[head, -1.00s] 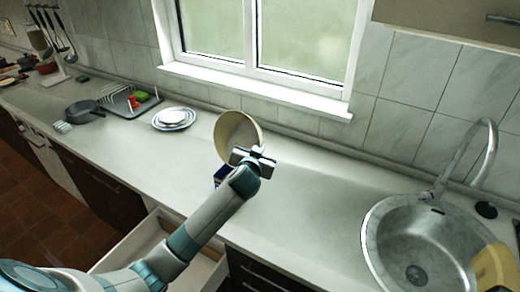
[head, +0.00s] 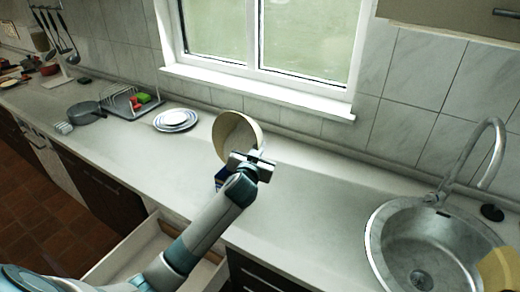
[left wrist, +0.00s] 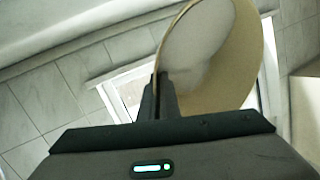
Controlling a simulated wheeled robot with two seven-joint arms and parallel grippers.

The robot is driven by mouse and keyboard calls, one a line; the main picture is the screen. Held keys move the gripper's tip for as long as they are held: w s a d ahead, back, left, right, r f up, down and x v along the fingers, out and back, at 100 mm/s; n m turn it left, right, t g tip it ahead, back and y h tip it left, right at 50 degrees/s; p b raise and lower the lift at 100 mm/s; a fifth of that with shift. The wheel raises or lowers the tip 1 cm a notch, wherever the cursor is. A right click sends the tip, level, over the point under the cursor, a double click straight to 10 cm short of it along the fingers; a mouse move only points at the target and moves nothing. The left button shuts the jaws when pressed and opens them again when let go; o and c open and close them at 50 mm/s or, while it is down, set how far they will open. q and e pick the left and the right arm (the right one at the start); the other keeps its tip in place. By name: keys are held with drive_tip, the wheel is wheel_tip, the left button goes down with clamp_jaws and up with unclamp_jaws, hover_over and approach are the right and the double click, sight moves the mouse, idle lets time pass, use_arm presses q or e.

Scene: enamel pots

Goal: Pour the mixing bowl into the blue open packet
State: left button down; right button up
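The mixing bowl (head: 226,130), cream-coloured, is held tilted on its side above the counter in the head view, its opening towards the left. It also shows in the left wrist view (left wrist: 235,60), with its rim at the fingers. My left gripper (head: 252,160) is shut on the bowl's rim. The blue packet (head: 220,177) stands on the counter below the bowl, mostly hidden behind the bowl and my left gripper. I cannot see its mouth or what is in the bowl.
White plates (head: 176,119) lie stacked left of the bowl, with a dish rack (head: 133,103) and a dark pan (head: 86,110) beyond. A sink (head: 375,240) is at the right. A drawer (head: 150,240) stands open below. The counter between bowl and sink is clear.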

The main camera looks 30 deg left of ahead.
use_arm(q)
drive_tip(key=shift+s+a+r+t+b, duration=0.15)
drive_tip(key=shift+s+r+t+b, duration=0.2)
drive_tip(key=shift+s+t+b, duration=0.45)
drive_tip(key=shift+s+a+r+n+t+b, duration=0.1)
drive_tip(key=shift+s+r+n+t+b, duration=0.25)
drive_tip(key=shift+b, duration=1.35)
drive_tip(key=shift+s+a+r+n+t+b, duration=0.15)
drive_tip(key=shift+s+n+t+b, duration=0.3)
drive_tip(key=shift+b, duration=1.2)
drive_tip(key=shift+s+r, duration=0.1)
